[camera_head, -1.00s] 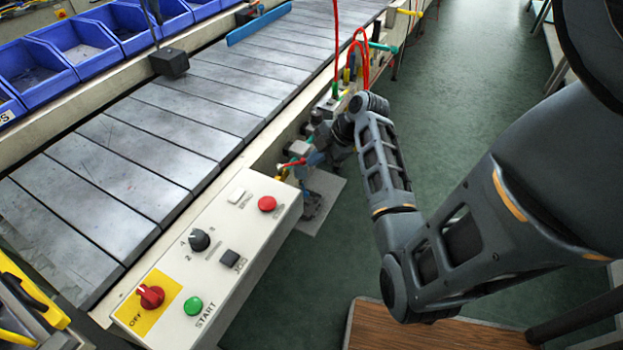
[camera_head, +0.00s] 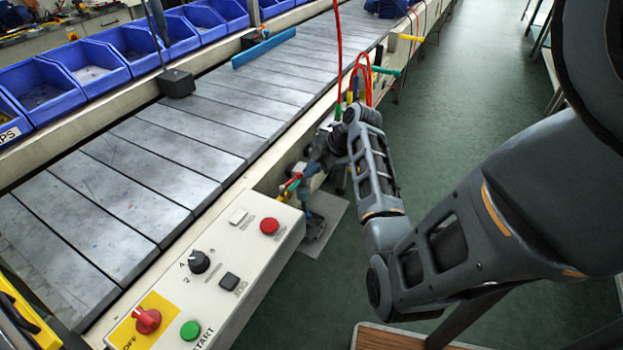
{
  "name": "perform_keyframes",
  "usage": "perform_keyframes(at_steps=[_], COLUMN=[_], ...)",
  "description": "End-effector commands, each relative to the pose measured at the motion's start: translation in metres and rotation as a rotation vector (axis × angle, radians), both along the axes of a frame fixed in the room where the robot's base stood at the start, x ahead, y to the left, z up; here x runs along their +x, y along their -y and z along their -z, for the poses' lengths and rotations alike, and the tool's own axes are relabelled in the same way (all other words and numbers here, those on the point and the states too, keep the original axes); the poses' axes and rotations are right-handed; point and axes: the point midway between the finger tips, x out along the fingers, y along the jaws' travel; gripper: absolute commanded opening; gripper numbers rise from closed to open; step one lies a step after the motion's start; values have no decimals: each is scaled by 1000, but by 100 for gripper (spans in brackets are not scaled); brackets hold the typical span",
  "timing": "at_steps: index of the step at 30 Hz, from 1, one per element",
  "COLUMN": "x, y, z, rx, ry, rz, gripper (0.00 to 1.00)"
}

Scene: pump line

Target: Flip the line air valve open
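The line air valve shows as a small red lever (camera_head: 291,184) with a bit of yellow under it, low on the conveyor's side behind the far end of the control panel. It is small and partly covered, so its exact angle is hard to tell. My arm reaches in from the right, and my gripper (camera_head: 308,171) is right at the lever. Its fingers are small and mixed up with the fittings there, so I cannot tell whether they touch the lever or are open or shut.
The control panel (camera_head: 215,270) with a red knob, green START button and other buttons is in front. The slatted conveyor (camera_head: 150,170) runs along the left, with blue bins (camera_head: 90,68) behind. A red hose (camera_head: 361,70) hangs beyond my wrist. Green floor (camera_head: 470,130) is open on the right.

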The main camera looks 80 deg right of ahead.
Motion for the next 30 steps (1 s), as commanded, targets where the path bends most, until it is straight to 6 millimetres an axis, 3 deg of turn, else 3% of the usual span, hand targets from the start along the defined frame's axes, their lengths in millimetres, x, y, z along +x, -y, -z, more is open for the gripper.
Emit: perform_keyframes(at_steps=[6,17,30], x=[6,5,-28], y=[-10,-10,-9], z=[0,-1,-50], rx=[3,2,0], ry=[0,0,1], rz=[-6,-2,-2], gripper=[0,0,0])
